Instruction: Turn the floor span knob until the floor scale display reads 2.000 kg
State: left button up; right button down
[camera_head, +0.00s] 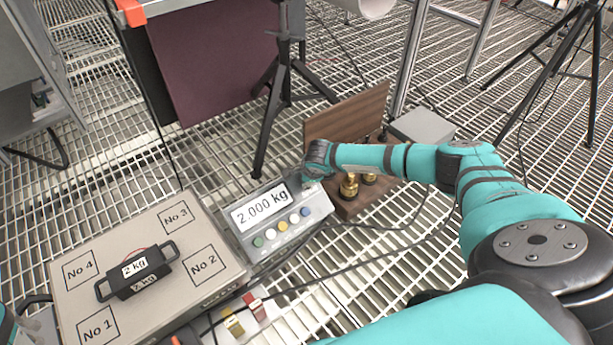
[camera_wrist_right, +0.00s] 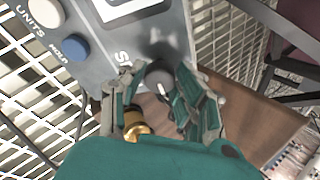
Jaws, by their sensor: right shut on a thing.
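The floor scale display (camera_head: 261,207) reads 2.000 kg on a grey indicator box with several coloured buttons. The scale platform (camera_head: 215,275) carries a black 2 kg weight (camera_head: 135,272) with handles, lying between the numbered corner squares. My right gripper (camera_head: 312,172) reaches the box's right end, where the arm hides the knob in the head view. In the right wrist view, the round dark span knob (camera_wrist_right: 158,74) sits between the fingers of my right gripper (camera_wrist_right: 158,88), which is shut on it. Its label is partly hidden. Only a teal edge of my left arm shows at the lower left.
A wooden case (camera_head: 345,122) with brass weights (camera_head: 349,186) stands right beside the gripper. A black tripod (camera_head: 278,95) stands behind the indicator. Cables run over the grating floor. A small tray with red and yellow parts (camera_head: 243,313) lies in front of the indicator.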

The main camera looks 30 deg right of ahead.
jog(key=c, duration=0.9)
grip_release()
jog(key=shift+c, duration=0.2)
jog(key=v, duration=1.2)
